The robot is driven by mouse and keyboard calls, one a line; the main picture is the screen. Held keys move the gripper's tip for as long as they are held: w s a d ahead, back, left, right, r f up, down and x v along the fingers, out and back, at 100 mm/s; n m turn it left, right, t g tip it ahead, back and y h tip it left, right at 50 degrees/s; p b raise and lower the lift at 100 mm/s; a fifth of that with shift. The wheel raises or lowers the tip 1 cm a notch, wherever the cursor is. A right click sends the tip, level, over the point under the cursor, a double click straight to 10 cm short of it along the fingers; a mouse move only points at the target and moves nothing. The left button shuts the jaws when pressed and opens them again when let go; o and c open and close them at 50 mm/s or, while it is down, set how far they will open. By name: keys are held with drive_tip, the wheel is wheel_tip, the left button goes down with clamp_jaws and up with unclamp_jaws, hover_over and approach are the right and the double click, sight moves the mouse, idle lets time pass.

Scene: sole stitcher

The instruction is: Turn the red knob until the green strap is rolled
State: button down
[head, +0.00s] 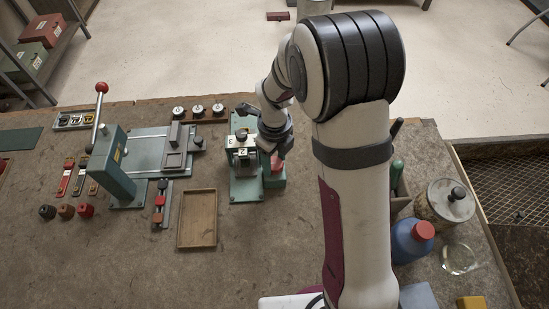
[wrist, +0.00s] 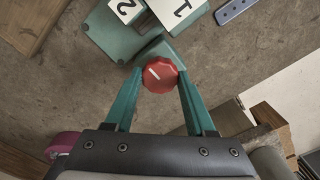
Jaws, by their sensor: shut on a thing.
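The red knob (wrist: 160,75) is round with a lobed edge and a white line on its face. It sits at the end of a green block of the small green machine (wrist: 109,34), which carries white plates marked 1 and 2. My gripper (wrist: 160,80) has its two green fingers closed on the knob from both sides. In the head view my gripper (head: 275,150) reaches down at the right side of the small machine (head: 243,188), and the knob is partly hidden there. I cannot make out the green strap in either view.
Left of the machine are an empty wooden tray (head: 197,219) and a green press (head: 113,160) with a red-tipped lever. Several small stamps and blocks lie around it. A blue bottle (head: 410,242) and a glass jar (head: 450,203) stand at the right.

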sight(275, 163)
drive_tip(key=m, duration=0.6)
drive_tip(key=shift+m, duration=0.4)
idle(0.4)
drive_tip(key=shift+c, duration=1.2)
unclamp_jaws()
wheel_tip(275, 163, up, 16)
